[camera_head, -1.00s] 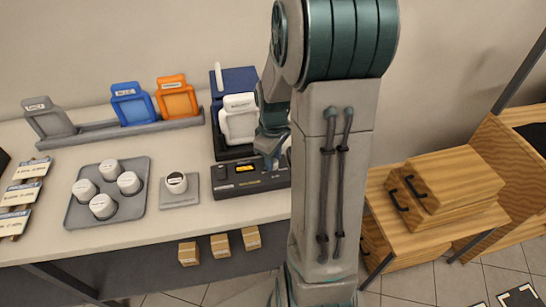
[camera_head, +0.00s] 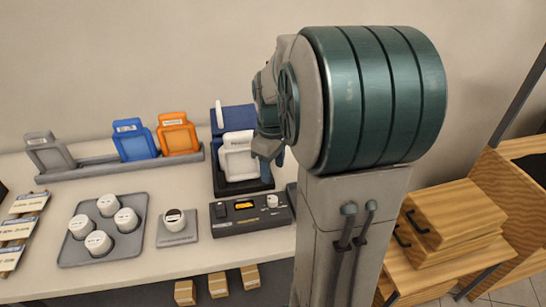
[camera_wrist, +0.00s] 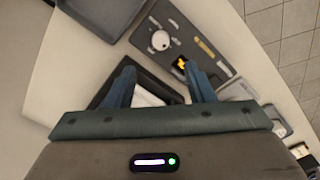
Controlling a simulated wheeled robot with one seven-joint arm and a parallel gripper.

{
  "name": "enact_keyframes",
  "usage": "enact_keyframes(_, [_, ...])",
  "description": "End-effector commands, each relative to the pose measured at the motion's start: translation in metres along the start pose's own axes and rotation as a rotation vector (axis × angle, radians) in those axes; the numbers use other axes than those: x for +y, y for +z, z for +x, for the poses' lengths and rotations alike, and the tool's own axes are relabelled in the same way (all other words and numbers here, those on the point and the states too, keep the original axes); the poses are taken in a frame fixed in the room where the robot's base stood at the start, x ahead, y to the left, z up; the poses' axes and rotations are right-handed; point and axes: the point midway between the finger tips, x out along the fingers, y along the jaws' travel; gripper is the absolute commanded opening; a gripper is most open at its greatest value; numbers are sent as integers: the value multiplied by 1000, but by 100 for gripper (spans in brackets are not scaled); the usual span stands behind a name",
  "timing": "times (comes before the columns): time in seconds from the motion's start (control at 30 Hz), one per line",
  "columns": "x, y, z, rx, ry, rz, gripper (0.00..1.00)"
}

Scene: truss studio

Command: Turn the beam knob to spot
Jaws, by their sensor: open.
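The beam knob is a round white knob (camera_head: 272,201) at the right end of a dark control panel (camera_head: 232,228) on the counter. In the wrist view the knob (camera_wrist: 161,40) sits beyond my fingertips on the grey panel (camera_wrist: 205,62), and a small dark mark shows beside it. Its setting is too small to read. A lit orange display (camera_head: 244,205) is beside the knob. My gripper (camera_wrist: 160,76) is open and empty, with its blue fingers apart. In the head view my gripper (camera_head: 279,156) hangs above and behind the panel, apart from the knob.
A white-framed panel (camera_head: 239,160) stands behind the control panel, close to my gripper. Blue (camera_head: 134,142) and orange (camera_head: 178,137) frames stand in a rail. A tray (camera_head: 75,252) of white cups and a small grey plate (camera_head: 178,237) lie left.

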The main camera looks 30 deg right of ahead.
Motion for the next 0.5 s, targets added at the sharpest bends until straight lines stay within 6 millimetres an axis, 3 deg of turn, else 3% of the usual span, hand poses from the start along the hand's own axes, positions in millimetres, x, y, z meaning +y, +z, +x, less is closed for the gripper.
enact_keyframes(0.2, [0, 0, -26, 1, 1, 0, 48])
enact_keyframes(0.5, [0, 0, -30, -1, -1, 0, 48])
